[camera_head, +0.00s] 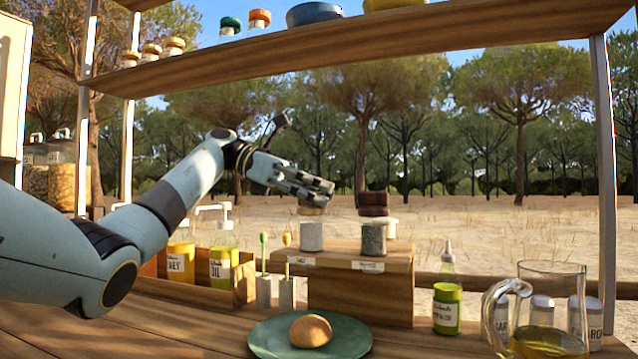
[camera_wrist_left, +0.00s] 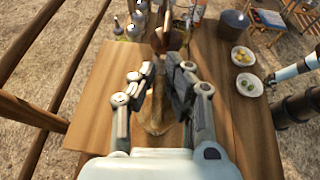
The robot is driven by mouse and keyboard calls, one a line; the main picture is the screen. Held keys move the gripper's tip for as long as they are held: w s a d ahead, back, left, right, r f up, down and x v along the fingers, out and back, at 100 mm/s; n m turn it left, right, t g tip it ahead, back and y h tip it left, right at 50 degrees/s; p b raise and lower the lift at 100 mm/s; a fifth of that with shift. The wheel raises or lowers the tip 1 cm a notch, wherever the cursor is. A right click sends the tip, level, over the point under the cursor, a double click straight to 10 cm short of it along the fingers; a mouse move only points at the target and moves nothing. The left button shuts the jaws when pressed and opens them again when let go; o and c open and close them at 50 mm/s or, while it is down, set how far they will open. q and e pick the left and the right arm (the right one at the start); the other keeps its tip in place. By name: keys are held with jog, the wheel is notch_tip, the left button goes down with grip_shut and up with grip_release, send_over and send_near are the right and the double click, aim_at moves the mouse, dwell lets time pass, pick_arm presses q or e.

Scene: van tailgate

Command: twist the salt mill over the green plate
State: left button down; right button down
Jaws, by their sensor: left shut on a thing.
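The salt mill (camera_head: 312,236) has a clear body with pale contents and a light wooden top. It stands upright on the wooden stand (camera_head: 345,285), above a label that seems to read SALT. My left gripper (camera_head: 318,197) is shut on its top from above left; the fingers partly hide that top. In the left wrist view a light wooden shape (camera_wrist_left: 156,112) shows between the fingers (camera_wrist_left: 165,80). The green plate (camera_head: 265,346) lies on the counter in front of the stand, with a round bun (camera_head: 311,330) on it. My right gripper is not in view.
A dark-topped mill (camera_head: 373,236) stands close right of the salt mill. Two small holders (camera_head: 275,292) with utensils are left of the stand. A green bottle (camera_head: 446,300) and glass jug (camera_head: 548,310) are at right. A shelf (camera_head: 330,45) runs overhead.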

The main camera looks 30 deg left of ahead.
pick_arm(q)
jog(key=shift+s+m+g+p, duration=0.15)
jog(key=shift+m+g+p, duration=0.75)
jog(key=shift+g, duration=0.3)
jog(key=shift+f+m+g+h+p, duration=0.15)
jog(key=shift+m+g+h+p, duration=0.15)
jog(key=shift+m+g+p, duration=0.25)
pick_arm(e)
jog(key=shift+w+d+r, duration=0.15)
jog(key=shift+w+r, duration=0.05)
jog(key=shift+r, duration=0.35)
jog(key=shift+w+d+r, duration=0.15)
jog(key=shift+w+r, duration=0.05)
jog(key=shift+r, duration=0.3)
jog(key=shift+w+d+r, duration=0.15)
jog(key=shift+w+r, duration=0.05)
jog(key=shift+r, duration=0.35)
pick_arm(q)
jog(key=shift+f, duration=0.1)
jog(key=c, duration=1.4)
grip_release()
jog(key=shift+a, duration=0.1)
jog(key=shift+o, duration=0.2)
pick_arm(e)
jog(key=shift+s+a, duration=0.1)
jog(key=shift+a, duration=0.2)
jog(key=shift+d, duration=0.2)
